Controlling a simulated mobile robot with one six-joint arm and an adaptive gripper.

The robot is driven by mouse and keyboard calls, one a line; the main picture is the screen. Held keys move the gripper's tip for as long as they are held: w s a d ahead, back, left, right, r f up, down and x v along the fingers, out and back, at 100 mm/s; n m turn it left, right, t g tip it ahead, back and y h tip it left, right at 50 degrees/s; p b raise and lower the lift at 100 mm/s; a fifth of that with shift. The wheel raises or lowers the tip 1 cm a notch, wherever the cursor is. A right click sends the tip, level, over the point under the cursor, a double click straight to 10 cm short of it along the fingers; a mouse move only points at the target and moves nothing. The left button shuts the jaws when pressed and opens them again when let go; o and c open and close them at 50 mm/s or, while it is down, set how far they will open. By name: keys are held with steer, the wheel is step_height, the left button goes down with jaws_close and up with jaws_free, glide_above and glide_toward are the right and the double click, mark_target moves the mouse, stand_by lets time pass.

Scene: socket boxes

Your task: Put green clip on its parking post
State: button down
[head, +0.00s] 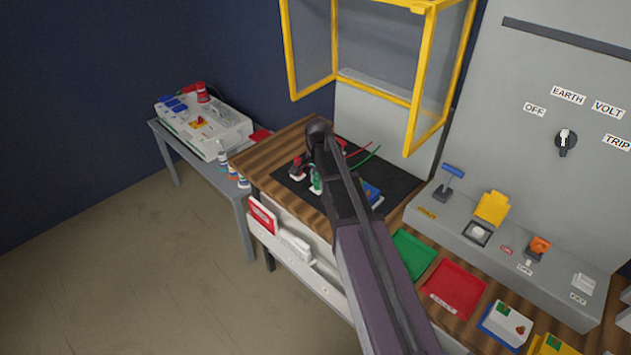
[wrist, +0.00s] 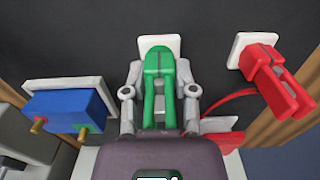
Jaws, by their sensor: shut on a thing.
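The green clip (wrist: 160,72) sits between the two grey fingers of my gripper (wrist: 160,100) in the wrist view, and the fingers are shut on it. A white square base (wrist: 147,42) shows just beyond the clip's top end; I cannot tell whether the clip is seated on it or held just above. In the head view the green clip (head: 316,181) shows beside my dark arm, which hides most of the gripper. The red clip (wrist: 272,72) is on another white base to the right in the wrist view, and left of the green one in the head view (head: 297,168).
A blue box (wrist: 68,112) with two brass terminals is left of my gripper in the wrist view. Red and green leads cross the black mat (head: 400,183). A yellow-framed guard (head: 411,100) stands behind. Green and red trays (head: 453,290) lie nearer.

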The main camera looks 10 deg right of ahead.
steer(key=shift+f+b, duration=0.3)
stand_by(0.4)
steer(key=shift+c, duration=1.7)
jaws_free()
steer(key=shift+w, duration=0.1)
